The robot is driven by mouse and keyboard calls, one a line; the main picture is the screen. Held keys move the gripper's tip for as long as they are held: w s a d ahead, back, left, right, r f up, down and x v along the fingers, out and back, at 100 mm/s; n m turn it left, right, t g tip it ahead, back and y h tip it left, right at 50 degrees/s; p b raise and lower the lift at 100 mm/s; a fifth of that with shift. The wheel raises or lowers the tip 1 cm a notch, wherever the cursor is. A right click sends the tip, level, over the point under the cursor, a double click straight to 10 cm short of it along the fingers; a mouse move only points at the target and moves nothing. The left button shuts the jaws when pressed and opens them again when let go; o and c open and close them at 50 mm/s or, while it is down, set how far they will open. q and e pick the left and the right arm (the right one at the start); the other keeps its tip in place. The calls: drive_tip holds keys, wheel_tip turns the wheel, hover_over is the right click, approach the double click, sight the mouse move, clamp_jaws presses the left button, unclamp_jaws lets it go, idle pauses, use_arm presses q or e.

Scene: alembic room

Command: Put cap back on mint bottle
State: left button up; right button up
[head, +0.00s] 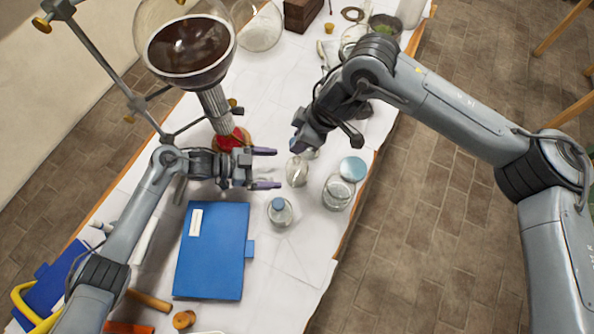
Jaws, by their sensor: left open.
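Several clear glass vessels stand near the right edge of the table; I cannot tell for certain which is the mint bottle. A small glass bottle (280,217) has a blue top. A wider glass jar (337,195) stands to its right, with a pale blue round lid (352,167) just behind it; whether that lid rests on another jar is unclear. My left gripper (265,168) is open and empty, its fingers pointing right, left of a clear glass vessel (297,172). My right gripper (297,143) hangs behind that vessel; its fingertips are mostly hidden, so its grip is unclear.
A blue folder (212,250) lies at the front left of the white-covered table (285,270). A large funnel of dark liquid (190,47) on a metal stand is at the back left. A dark wooden box (302,14) is at the back.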

use_arm(q)
drive_tip(key=x, duration=0.8)
drive_tip(key=shift+d+f, duration=0.1)
drive_tip(key=shift+d, duration=0.05)
drive_tip(key=c, duration=1.5)
use_arm(e)
hover_over(297, 159)
drive_tip(key=d, duration=0.1)
drive_tip(key=shift+s+f, duration=0.15)
drive_tip(key=shift+f, duration=2.45)
drive_tip(key=shift+f, duration=0.15)
drive_tip(key=shift+f, duration=0.75)
drive_tip(key=shift+f, duration=0.5)
